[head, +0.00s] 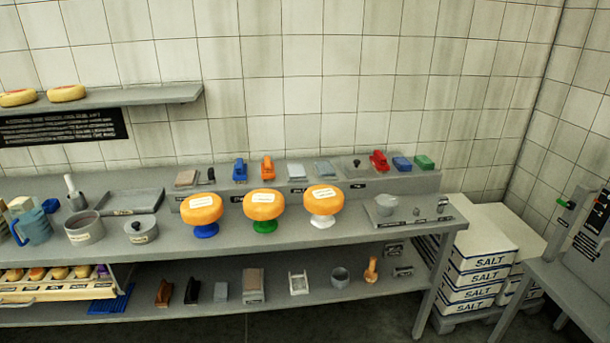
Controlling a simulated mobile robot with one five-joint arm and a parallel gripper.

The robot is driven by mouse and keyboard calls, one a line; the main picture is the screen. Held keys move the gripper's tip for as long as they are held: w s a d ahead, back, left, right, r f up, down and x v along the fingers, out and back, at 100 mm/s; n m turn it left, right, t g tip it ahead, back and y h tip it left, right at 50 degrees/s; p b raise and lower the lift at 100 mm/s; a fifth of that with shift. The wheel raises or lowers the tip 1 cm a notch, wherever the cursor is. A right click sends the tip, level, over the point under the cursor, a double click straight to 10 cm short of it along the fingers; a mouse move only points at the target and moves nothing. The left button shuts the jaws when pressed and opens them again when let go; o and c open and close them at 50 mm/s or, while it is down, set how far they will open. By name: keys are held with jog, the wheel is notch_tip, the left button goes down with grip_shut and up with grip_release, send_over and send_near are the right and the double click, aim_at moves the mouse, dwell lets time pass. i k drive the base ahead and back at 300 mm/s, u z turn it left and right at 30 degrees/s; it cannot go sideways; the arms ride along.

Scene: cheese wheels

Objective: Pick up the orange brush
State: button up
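My gripper is not in view.
Two more cheese wheels, on a blue stand (206,231) and a white stand (322,220), flank the middle one. Salt boxes (477,263) are stacked at the bench's right end.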

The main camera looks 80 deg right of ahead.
aim_at(268, 169)
jog(key=k, duration=0.9)
jog(key=z, duration=1.1)
jog(key=i, duration=0.9)
